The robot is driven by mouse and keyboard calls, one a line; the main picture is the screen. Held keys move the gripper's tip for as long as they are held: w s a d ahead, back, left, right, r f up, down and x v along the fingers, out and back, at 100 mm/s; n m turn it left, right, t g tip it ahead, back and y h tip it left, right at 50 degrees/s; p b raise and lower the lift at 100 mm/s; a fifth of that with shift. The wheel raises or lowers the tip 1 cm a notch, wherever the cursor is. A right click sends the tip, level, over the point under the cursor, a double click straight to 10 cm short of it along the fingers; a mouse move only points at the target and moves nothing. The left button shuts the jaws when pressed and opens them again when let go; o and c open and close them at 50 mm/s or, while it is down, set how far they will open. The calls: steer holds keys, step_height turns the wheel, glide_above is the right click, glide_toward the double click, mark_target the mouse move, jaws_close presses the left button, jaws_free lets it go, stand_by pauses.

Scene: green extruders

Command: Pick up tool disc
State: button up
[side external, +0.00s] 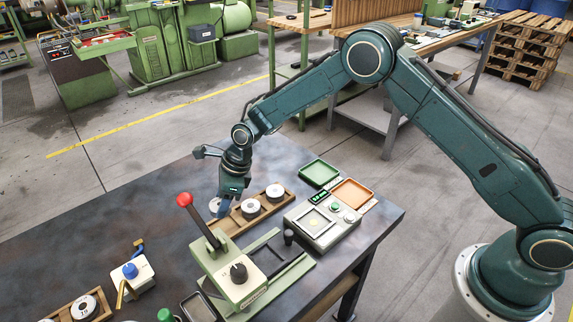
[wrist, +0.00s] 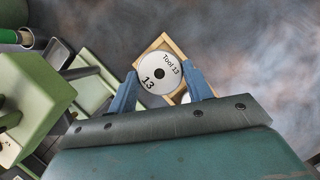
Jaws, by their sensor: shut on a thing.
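The tool disc (wrist: 149,67) is white and round with a dark centre hole, and is marked "Tool 13" and "13" in the wrist view. My gripper (wrist: 159,77) is shut on it, with one blue finger at each side of its rim. In the side view my gripper (side external: 226,207) points down near the left end of a wooden rack (side external: 232,224), and the held disc (side external: 214,204) shows partly behind a finger. I cannot tell whether the disc is clear of the rack.
Two more discs (side external: 275,191) sit in the rack. A green press with a red-knobbed lever (side external: 185,199) stands close in front. A scale-like device (side external: 325,220), a green tray (side external: 319,172) and an orange tray (side external: 352,192) lie to the right. The table's back left is clear.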

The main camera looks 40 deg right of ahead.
step_height(320, 180, up, 13)
stand_by(0.4)
stand_by(0.5)
steer(key=s+d+f+n, duration=0.2)
steer(key=s+d+f, duration=0.2)
steer(key=s+d, duration=0.4)
steer(key=s+d+f+n+g, duration=0.1)
steer(key=s+d+f, duration=0.4)
steer(key=d, duration=0.5)
steer(key=s+n, duration=0.1)
steer(key=s, duration=0.1)
steer(key=shift+s+f+n+g+y, duration=0.25)
steer(key=shift+s+n+g+y, duration=0.05)
steer(key=shift+s, duration=0.05)
steer(key=shift+f, duration=0.15)
steer(key=shift+f, duration=3.65)
